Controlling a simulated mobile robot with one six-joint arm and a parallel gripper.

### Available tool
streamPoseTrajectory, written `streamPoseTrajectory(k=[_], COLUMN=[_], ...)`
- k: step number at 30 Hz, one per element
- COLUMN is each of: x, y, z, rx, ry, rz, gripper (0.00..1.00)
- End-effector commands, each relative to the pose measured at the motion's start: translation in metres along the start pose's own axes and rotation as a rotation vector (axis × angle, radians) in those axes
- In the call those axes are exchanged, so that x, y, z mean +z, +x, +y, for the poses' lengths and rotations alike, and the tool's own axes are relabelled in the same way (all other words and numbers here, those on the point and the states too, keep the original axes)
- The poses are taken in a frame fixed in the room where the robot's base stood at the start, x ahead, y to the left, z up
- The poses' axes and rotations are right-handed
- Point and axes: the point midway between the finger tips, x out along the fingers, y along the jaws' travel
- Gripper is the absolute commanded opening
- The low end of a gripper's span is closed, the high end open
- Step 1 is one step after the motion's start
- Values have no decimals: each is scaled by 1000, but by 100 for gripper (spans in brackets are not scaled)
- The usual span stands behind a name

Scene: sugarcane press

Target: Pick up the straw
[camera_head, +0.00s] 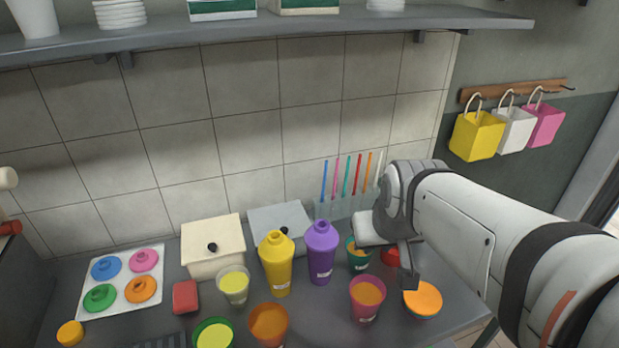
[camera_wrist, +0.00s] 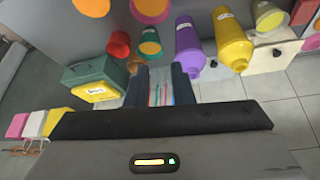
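Several straws stand upright in a row in a clear holder (camera_head: 335,211) at the back of the counter, by the tiled wall. From left to right they are a blue straw (camera_head: 324,181), a pink one (camera_head: 336,176), a teal one (camera_head: 346,176), a red one (camera_head: 357,174), an orange one (camera_head: 367,172) and a whitish one (camera_head: 379,169). My gripper is in front and to the right of the holder, partly hidden by my arm. In the wrist view my gripper (camera_wrist: 160,76) is open, and thin coloured straws (camera_wrist: 160,94) show in the gap between its fingers. I cannot tell their distance.
A purple bottle (camera_head: 320,252) and a yellow bottle (camera_head: 276,263) stand left of my gripper. Cups, including a pink cup (camera_head: 366,297) and a green cup (camera_head: 358,254), crowd the counter below it. A shelf (camera_head: 300,27) runs above. Bags (camera_head: 477,136) hang at right.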

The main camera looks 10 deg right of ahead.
Motion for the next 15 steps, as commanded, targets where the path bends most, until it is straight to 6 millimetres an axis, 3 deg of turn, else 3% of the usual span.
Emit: streamPoseTrajectory(k=[1,9,12,15], x=[-16,-142,-176,-216], y=[30,135,177,213], z=[4,15,22,8], rx=[12,30,38,-50], ry=[8,33,66,22], rz=[49,422,528,688], gripper=[21,21,21,21])
